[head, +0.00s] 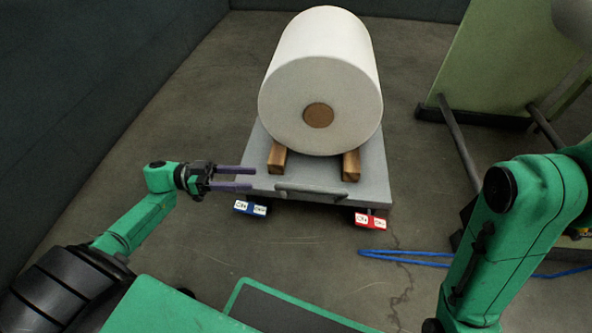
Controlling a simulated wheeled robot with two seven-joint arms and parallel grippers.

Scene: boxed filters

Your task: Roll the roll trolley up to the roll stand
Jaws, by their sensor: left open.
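The roll trolley (228,158) is a flat grey platform on the floor ahead of me. It carries a large white roll (300,95) with a brown core, resting on two wooden blocks. A dark handle bar (311,191) runs along its near edge. My left gripper (252,178) is open, its two fingers pointing right at the trolley's near left corner, with nothing seen between them. I cannot tell whether it touches the trolley. My right arm is at the right, but its gripper is out of view. A green frame (490,60) at the upper right may be the roll stand.
A blue labelled block (250,208) and a red labelled block (370,220) sit at the trolley's near corners. A blue cable (400,256) lies on the floor to the right. Dark walls stand at the left and back. Bare floor lies between the trolley and the green frame.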

